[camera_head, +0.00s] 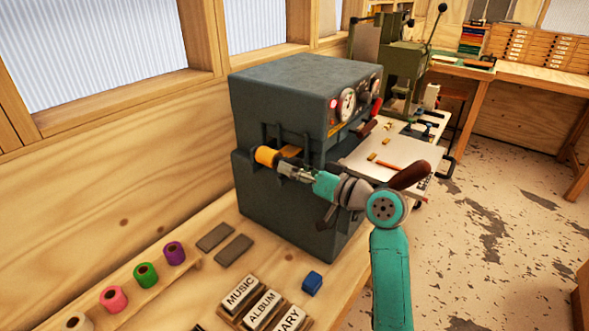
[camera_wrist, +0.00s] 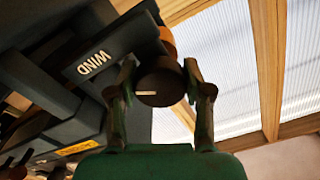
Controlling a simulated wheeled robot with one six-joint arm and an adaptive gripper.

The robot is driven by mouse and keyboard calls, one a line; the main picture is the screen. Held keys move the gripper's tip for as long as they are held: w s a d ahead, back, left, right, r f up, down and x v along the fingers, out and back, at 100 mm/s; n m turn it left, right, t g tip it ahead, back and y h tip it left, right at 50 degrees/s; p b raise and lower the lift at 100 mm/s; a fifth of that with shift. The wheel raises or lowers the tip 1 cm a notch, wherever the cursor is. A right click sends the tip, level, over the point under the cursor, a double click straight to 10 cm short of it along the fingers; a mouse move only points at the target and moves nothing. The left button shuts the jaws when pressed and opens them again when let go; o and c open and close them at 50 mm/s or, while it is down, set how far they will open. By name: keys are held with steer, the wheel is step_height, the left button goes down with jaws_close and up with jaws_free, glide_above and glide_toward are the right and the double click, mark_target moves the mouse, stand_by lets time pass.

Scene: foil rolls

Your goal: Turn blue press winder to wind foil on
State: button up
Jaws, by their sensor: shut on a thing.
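The blue-grey press (camera_head: 300,95) stands on the wooden bench against the wall. An orange-yellow foil roll (camera_head: 266,156) sits at its left side. In the wrist view, a dark round winder knob (camera_wrist: 160,90) with a pale, nearly level mark shows beside a plate reading WIND (camera_wrist: 95,62). An orange edge of the roll shows behind it (camera_wrist: 168,40). My gripper (camera_head: 285,168) is at the winder, its fingers on both sides of the knob in the wrist view (camera_wrist: 160,78). It is shut on the knob. The knob is mostly hidden in the head view.
Purple (camera_head: 174,252), green (camera_head: 146,275), pink (camera_head: 113,299) and white rolls stand at the lower left. Grey slabs (camera_head: 232,250), a blue block (camera_head: 312,282) and lettered blocks (camera_head: 262,308) lie in front. A green press (camera_head: 402,75) stands behind.

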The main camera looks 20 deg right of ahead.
steer(key=shift+m, duration=0.4)
steer(key=o, duration=1.2)
steer(key=v, duration=1.2)
